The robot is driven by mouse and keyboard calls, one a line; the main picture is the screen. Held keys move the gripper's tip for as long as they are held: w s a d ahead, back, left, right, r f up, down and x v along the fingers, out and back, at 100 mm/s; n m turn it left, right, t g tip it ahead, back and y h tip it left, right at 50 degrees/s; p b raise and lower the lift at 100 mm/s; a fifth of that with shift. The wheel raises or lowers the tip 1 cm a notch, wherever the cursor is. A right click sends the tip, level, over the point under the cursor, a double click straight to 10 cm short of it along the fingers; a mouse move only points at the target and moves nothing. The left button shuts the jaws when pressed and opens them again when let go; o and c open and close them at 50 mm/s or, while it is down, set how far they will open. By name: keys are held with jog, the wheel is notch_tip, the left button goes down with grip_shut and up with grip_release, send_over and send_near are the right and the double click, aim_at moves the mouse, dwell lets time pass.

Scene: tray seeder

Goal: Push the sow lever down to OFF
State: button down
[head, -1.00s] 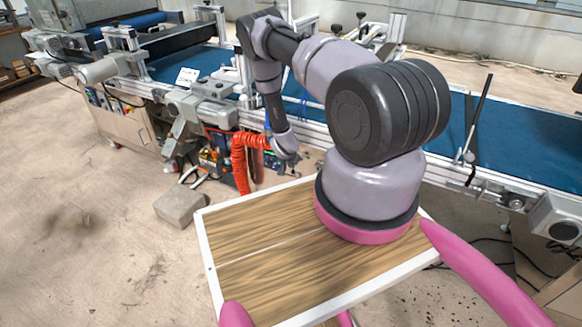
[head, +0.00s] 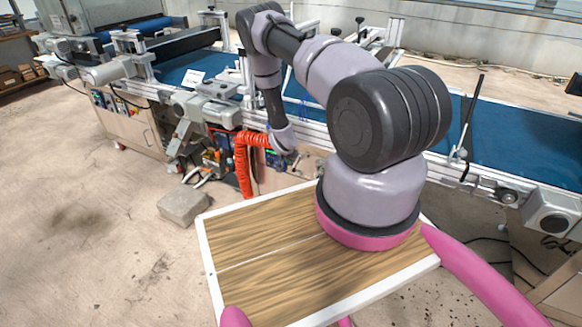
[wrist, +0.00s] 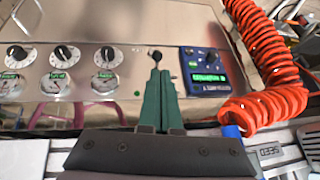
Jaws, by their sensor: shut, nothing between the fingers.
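The sow lever (wrist: 156,56) shows in the wrist view as a small black ball on the steel control panel (wrist: 125,30), just beyond my fingertips. Its stem is mostly hidden, so I cannot tell its position. My gripper (wrist: 158,72) has green fingers, closed together and empty, pointing at the ball. Whether the tips touch it I cannot tell. In the head view my arm reaches down at the machine's near side, and the gripper itself is hidden there.
Left of the lever are several black knobs (wrist: 65,53) and round gauges (wrist: 54,84). Right of it is a blue display unit (wrist: 204,70). An orange coiled hose (wrist: 270,70) hangs close on the right. The blue conveyor belt (head: 530,140) runs behind. A stone block (head: 183,206) lies on the floor.

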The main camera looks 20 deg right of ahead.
jog(key=s+a+r, duration=0.5)
jog(key=s, duration=0.1)
dwell(0.3)
jog(key=shift+w+a+r, duration=0.1)
